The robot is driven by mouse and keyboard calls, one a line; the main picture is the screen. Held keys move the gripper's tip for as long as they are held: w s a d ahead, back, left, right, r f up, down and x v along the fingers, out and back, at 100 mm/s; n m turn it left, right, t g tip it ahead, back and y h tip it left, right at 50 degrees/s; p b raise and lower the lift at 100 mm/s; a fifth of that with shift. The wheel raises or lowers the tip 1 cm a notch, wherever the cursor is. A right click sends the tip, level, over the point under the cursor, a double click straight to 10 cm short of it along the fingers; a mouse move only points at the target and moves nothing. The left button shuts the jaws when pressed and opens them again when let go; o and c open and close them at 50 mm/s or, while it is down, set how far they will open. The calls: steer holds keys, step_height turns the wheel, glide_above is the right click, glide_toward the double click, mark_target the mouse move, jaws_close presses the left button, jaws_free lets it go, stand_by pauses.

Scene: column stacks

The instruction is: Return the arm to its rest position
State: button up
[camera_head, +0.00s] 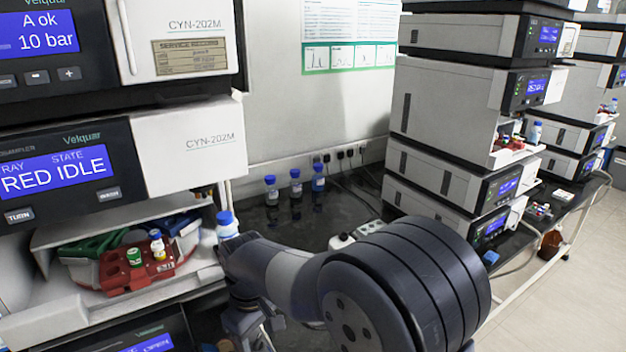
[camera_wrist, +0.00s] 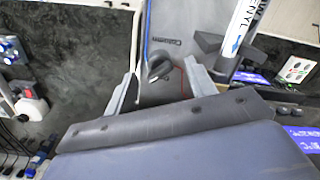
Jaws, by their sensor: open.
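My arm crosses the lower middle of the head view, its thick dark joint at the lower right. My gripper shows in the wrist view (camera_wrist: 160,90), its two grey fingers spread apart with nothing held between them. Behind the fingers lie a grey panel and a small dark rounded part that I cannot identify. In the head view the dark end of my arm is low, in front of the left stack, and its fingertips cannot be made out.
The left instrument stack (camera_head: 70,175) has an open bay with a red vial rack (camera_head: 115,277). A blue-capped bottle (camera_head: 227,228) stands close to my arm. Several bottles (camera_head: 296,188) stand on the dark bench behind. Another stack (camera_head: 450,110) rises at right; floor (camera_head: 570,275) is clear.

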steer(key=m, duration=1.3)
steer(key=shift+m+b, duration=0.4)
steer(key=shift+r, duration=0.9)
